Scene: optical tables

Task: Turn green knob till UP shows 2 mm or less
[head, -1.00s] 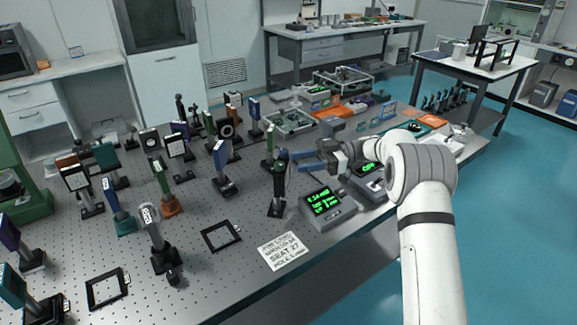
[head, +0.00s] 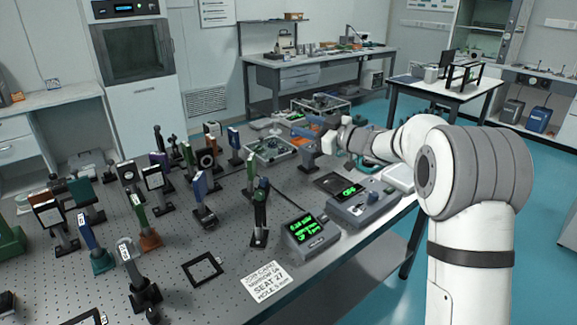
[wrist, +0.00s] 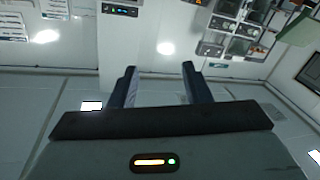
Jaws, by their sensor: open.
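A dark upright mount (head: 260,215) with a greenish upper part stands near the table's front edge.
A second grey box (head: 362,207) with a green display stands right of the readout. Many posts with optics crowd the left of the perforated table. A printed card (head: 265,281) and a black frame (head: 203,269) lie near the front edge. Open air surrounds my gripper.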

